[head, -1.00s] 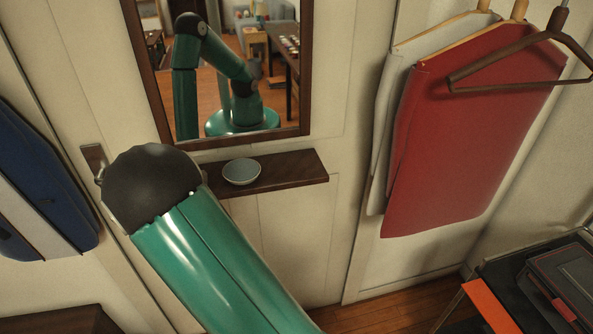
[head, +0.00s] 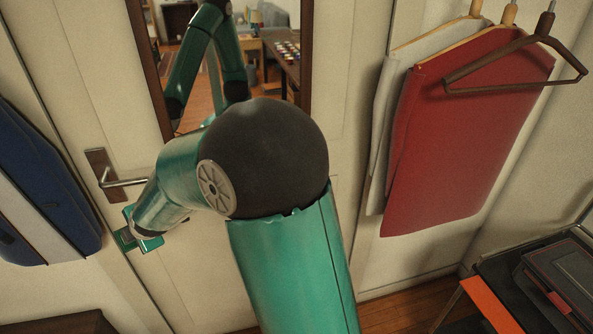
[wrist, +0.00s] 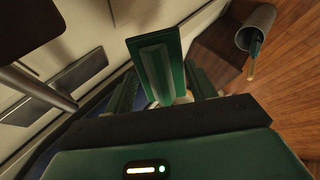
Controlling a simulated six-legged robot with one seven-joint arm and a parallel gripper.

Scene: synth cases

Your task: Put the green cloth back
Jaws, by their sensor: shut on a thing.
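My gripper (head: 138,240) is at the left in the head view, just below the door handle (head: 122,183). In the wrist view my gripper (wrist: 160,72) has ribbed green fingers either side of a flat green piece (wrist: 156,62). It is shut on this piece, which looks stiff and panelled; I cannot tell whether it is the green cloth. No other green cloth shows. An empty brown hanger (head: 515,75) hangs at the upper right, in front of a red cloth (head: 465,150) and a pale cloth (head: 388,130) on wooden hangers.
A blue and white striped cloth (head: 35,190) hangs at the left edge. Dark cases (head: 560,280) lie at the lower right. In the wrist view a grey cylinder (wrist: 256,27) stands by a brown block (wrist: 215,55); wooden floor is beyond.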

